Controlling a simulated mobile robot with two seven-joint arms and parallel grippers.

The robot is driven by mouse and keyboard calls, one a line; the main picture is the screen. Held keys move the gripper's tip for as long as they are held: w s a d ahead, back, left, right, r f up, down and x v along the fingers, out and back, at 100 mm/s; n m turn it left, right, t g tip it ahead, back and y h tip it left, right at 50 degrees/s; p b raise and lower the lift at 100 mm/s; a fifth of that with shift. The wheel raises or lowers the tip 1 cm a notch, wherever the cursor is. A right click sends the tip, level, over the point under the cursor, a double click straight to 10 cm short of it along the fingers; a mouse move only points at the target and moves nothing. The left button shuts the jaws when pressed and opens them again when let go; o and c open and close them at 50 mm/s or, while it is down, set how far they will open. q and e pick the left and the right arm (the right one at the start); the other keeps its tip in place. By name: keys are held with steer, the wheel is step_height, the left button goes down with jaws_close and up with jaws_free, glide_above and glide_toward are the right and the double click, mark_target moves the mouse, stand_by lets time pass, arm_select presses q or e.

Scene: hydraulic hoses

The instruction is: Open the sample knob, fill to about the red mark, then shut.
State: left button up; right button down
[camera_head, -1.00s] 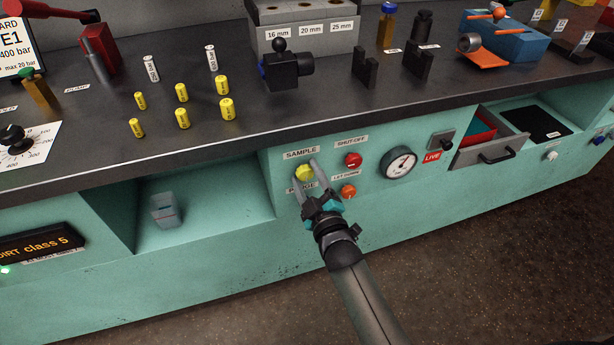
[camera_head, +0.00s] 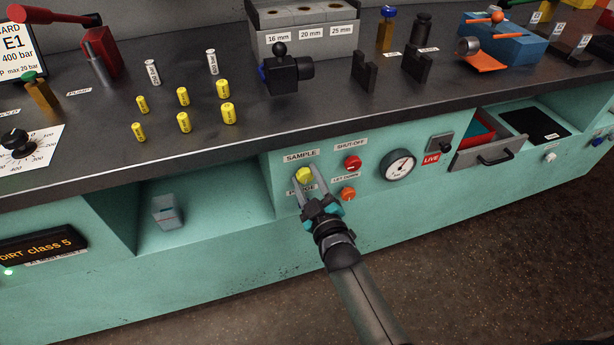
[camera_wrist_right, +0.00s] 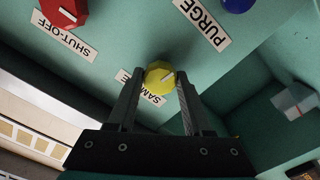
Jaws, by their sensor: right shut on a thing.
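The yellow sample knob (camera_head: 304,174) is on the front of the teal bench, under the SAMPLE label (camera_head: 300,156). My right gripper (camera_head: 305,178) is shut on it, one finger on each side. My left gripper is not in view.
A red SHUT-OFF knob (camera_head: 352,162), an orange knob (camera_head: 348,193) and a pressure gauge (camera_head: 398,166) sit close right of the knob. An open drawer (camera_head: 487,152) juts out further right. Several yellow cylinders stand on the dark worktop (camera_head: 300,116) above.

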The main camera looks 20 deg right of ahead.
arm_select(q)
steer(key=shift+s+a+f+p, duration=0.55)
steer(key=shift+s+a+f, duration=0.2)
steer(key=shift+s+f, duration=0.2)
arm_select(e)
steer(key=shift+m, duration=1.5)
steer(key=shift+c, duration=1.5)
jaws_free()
steer(key=shift+s, duration=0.1)
